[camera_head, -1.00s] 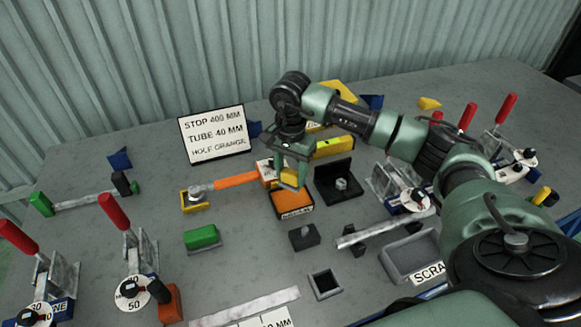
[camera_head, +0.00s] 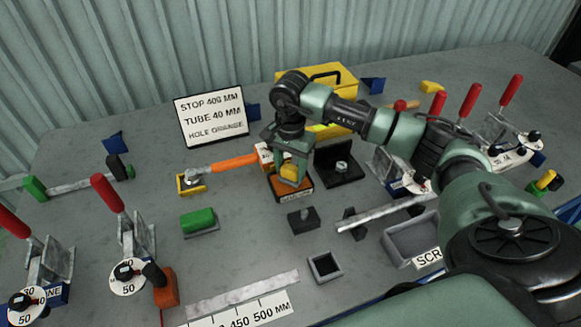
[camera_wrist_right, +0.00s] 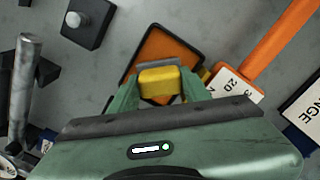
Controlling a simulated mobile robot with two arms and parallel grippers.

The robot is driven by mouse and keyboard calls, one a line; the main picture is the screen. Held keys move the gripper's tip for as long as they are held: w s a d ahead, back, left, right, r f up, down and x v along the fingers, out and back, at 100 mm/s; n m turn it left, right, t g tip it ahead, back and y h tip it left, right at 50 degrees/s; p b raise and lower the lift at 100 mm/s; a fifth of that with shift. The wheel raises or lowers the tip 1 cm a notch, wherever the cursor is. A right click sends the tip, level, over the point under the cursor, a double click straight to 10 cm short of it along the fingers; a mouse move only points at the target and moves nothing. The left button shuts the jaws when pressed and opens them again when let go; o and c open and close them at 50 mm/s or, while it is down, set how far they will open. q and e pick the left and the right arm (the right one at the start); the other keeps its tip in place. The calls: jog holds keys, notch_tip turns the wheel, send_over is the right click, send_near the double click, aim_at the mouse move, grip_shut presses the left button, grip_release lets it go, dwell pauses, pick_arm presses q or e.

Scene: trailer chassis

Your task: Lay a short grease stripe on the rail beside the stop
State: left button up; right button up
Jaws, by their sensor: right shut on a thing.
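My right gripper (camera_head: 290,165) is shut on a small yellow block-like piece (camera_head: 291,173). In the right wrist view the piece (camera_wrist_right: 158,81) sits between the fingertips, over an orange-lined dark tray (camera_wrist_right: 160,50). The tray (camera_head: 291,194) also shows in the head view, below the gripper. I cannot tell whether the piece touches the tray. A grey metal strip (camera_head: 243,295) lies at the front beside a scale label (camera_head: 250,312) reading 450 and 500 MM. I cannot tell for sure which part is the stop. My left gripper is not in view.
A sign (camera_head: 210,118) reads STOP 400 MM. An orange-handled tool (camera_head: 235,163) lies left of the tray. A green block (camera_head: 199,221), a dark block (camera_head: 303,220) and a small square holder (camera_head: 324,267) stand nearby. Red-handled clamps (camera_head: 135,230) stand at the left.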

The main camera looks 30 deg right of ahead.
aim_at(290, 167)
jog(key=shift+s+f+b, duration=0.1)
jog(key=shift+f+b, duration=0.5)
jog(key=shift+b, duration=0.05)
dwell(1.9)
jog(key=shift+r, duration=0.15)
jog(key=shift+r+p, duration=2)
jog(key=shift+r, duration=1.45)
